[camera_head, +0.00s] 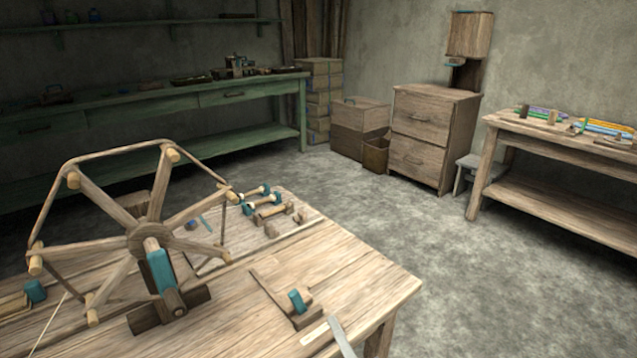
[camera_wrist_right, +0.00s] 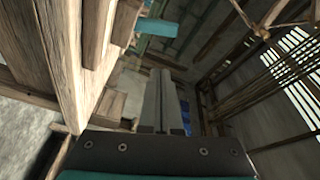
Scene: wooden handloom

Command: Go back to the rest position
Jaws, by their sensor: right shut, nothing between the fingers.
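Only a narrow grey piece of my right gripper (camera_head: 341,336) shows at the bottom edge of the head view, by the front of the wooden table (camera_head: 370,275). In the right wrist view my right gripper (camera_wrist_right: 161,82) has its two grey fingers together, with nothing between them. My left gripper is not in the head view. A spoked wooden wheel (camera_head: 141,236) with a teal post stands on the left of the table. A small wooden piece with a teal block (camera_head: 298,301) lies just left of my right gripper.
Several small wooden spools (camera_head: 268,212) lie at the table's back. A green bench (camera_head: 170,103) stands along the left wall. A drawer cabinet (camera_head: 425,130) and a side table (camera_head: 560,140) stand at the back and right. The grey floor (camera_head: 400,215) between is clear.

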